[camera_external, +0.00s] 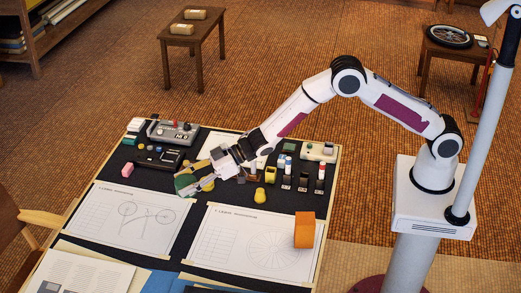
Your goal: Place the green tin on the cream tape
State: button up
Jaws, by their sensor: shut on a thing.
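The green tin (184,184) is at the end of my gripper (196,177), low over the left middle part of the dark board. My gripper is shut on the tin and partly covers it. The tin looks tilted; I cannot tell whether it touches the board. I cannot pick out the cream tape for sure; pale and yellowish shapes show beside and behind the fingers, too small and partly hidden to tell.
An orange block (304,230) stands on the right drawing sheet (240,245). A yellow item (260,196) and a pink block (127,170) lie nearby. A grey device (172,132) is at the back left. Several small bottles stand at the right. The left sheet (110,225) is clear.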

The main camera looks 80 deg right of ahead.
aim_at(185, 181)
notch_tip(185, 181, up, 4)
jog(key=shift+r, duration=0.25)
jog(key=s+d+m+t+h, duration=0.1)
jog(key=s+d+m+h, duration=0.25)
jog(key=d, duration=1.65)
jog(key=s+d+m+t+h, duration=0.1)
jog(key=s+d+m+h, duration=0.3)
jog(key=d, duration=1.7)
jog(key=shift+n+y, duration=0.35)
jog(key=shift+n, duration=0.4)
jog(key=shift+s+f, duration=0.2)
jog(key=shift+f, duration=1.2)
jog(key=shift+s+f, duration=0.2)
jog(key=shift+f, duration=1.15)
jog(key=shift+f, duration=3.15)
jog(key=shift+f, duration=1.85)
